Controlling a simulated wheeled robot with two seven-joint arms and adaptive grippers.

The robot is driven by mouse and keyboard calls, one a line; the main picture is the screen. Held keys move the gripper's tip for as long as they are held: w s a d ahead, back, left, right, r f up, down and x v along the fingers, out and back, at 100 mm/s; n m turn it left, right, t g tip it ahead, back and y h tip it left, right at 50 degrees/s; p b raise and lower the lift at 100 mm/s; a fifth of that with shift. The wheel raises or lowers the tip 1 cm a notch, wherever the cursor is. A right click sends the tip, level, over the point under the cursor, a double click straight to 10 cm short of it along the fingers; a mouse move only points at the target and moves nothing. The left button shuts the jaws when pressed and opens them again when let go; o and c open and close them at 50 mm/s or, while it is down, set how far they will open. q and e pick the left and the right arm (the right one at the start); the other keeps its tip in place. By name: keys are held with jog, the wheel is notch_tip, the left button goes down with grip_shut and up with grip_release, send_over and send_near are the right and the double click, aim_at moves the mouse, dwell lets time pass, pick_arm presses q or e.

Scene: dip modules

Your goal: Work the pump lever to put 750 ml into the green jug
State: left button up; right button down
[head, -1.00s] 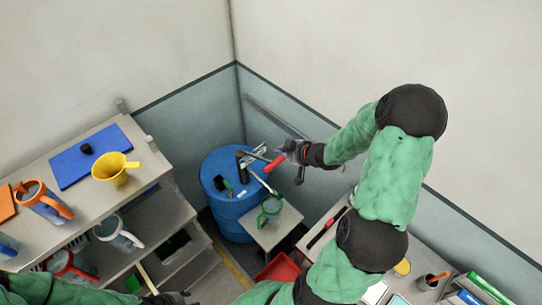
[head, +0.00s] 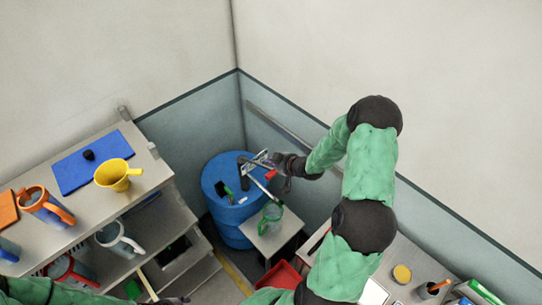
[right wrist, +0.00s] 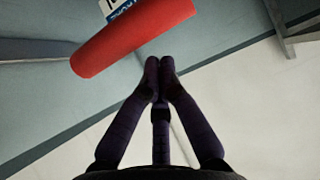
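The pump (head: 243,170) stands on top of a blue drum (head: 226,215) in the corner. Its lever has a red grip, which shows large in the right wrist view (right wrist: 135,38) and small, partly covered, in the head view (head: 271,174). My right gripper (head: 274,160) is beside the lever end. In the right wrist view its fingertips (right wrist: 159,72) are together, just short of the red grip, with nothing seen between them. The green jug (head: 272,214) stands below the pump spout; its fill level is too small to read. My left gripper (head: 174,300) barely shows at the bottom edge.
The jug stands on a small grey stand (head: 272,238) by the drum. A shelf unit at left holds a yellow funnel (head: 117,175), an orange-handled jug (head: 45,206) and others. A red bin (head: 282,275) and a bench lie at the lower right.

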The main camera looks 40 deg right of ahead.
jog(key=shift+s+f, duration=0.3)
jog(key=shift+s, duration=0.25)
jog(key=shift+f, duration=0.1)
